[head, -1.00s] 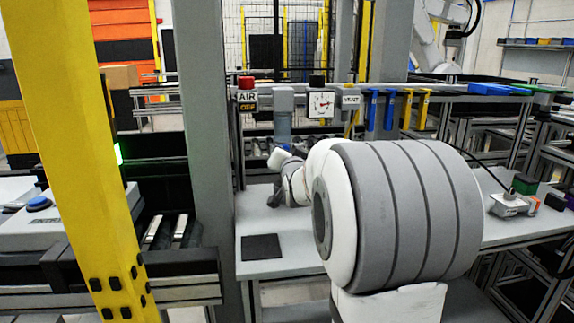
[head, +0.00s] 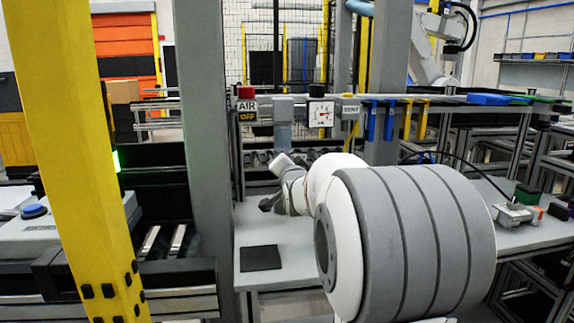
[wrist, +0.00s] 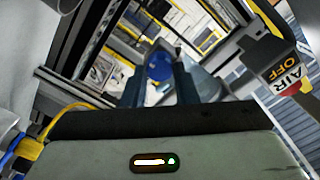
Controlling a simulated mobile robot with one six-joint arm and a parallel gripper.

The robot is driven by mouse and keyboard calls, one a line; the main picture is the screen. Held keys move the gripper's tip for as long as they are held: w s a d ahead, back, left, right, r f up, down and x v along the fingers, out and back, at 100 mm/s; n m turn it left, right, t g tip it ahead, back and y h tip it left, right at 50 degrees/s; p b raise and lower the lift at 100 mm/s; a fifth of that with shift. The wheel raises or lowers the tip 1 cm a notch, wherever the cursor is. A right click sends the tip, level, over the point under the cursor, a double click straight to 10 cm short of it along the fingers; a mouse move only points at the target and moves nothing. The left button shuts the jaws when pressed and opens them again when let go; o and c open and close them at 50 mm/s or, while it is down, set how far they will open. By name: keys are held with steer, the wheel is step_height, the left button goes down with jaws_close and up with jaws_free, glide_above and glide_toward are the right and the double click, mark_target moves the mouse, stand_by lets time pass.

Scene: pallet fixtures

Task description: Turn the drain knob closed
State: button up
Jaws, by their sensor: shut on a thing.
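A round blue knob (wrist: 159,67), which I take for the drain knob, shows between the fingers of my gripper (wrist: 159,80) in the wrist view. The fingers are shut on it. In the head view a grey filter unit with a translucent bowl (head: 284,133) hangs at the back of the bench, right of the AIR OFF sign (head: 247,111). My wrist is just below this bowl. The knob and fingertips cannot be made out there, so the knob's turned position cannot be told.
A pressure gauge (head: 321,113) and a small label plate (head: 350,111) are right of the bowl. Blue and yellow hooks (head: 389,120) hang farther right. A dark mat (head: 260,258) lies on the grey bench (head: 255,225). A grey fixture (head: 515,214) stands at the right.

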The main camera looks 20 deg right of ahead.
steer(key=o, duration=1)
steer(key=v, duration=0.7)
steer(key=shift+s+a, duration=0.1)
steer(key=shift+s, duration=0.3)
